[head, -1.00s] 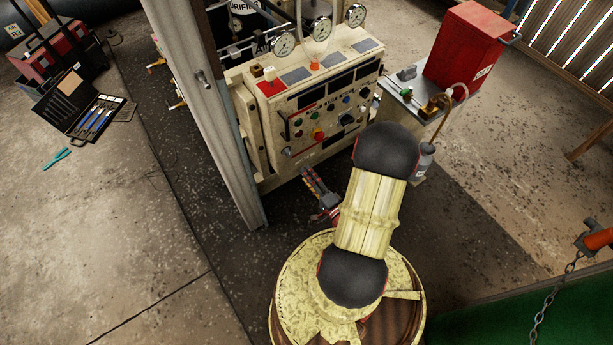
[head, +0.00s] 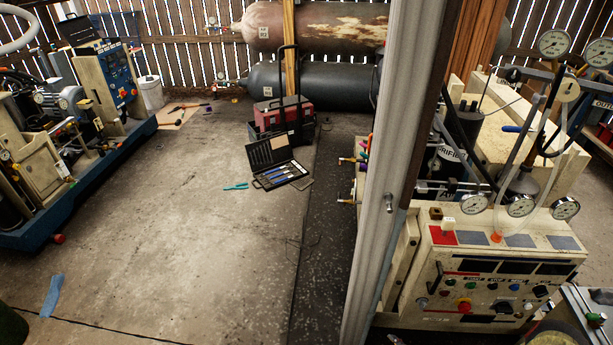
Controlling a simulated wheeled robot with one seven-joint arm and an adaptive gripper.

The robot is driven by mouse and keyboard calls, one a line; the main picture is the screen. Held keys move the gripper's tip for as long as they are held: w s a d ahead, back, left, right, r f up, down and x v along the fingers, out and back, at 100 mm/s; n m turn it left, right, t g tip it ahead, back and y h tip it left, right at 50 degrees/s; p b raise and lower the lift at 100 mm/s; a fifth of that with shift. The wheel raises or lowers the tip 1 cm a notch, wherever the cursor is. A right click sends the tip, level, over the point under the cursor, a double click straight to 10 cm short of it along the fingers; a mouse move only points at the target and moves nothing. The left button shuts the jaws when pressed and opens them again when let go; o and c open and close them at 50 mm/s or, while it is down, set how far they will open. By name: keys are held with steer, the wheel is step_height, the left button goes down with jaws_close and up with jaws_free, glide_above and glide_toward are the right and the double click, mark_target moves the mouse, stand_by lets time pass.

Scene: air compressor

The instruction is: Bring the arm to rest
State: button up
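My gripper is not visible in the head view now. The cream panel carries coloured knobs, dark displays and a row of round gauges on top.
A grey metal post (head: 385,150) stands left of the panel. An open tool case (head: 277,165) and a red toolbox (head: 284,117) lie on the floor. Blue-based machinery (head: 60,190) stands at left. The concrete floor (head: 190,230) between is largely clear.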

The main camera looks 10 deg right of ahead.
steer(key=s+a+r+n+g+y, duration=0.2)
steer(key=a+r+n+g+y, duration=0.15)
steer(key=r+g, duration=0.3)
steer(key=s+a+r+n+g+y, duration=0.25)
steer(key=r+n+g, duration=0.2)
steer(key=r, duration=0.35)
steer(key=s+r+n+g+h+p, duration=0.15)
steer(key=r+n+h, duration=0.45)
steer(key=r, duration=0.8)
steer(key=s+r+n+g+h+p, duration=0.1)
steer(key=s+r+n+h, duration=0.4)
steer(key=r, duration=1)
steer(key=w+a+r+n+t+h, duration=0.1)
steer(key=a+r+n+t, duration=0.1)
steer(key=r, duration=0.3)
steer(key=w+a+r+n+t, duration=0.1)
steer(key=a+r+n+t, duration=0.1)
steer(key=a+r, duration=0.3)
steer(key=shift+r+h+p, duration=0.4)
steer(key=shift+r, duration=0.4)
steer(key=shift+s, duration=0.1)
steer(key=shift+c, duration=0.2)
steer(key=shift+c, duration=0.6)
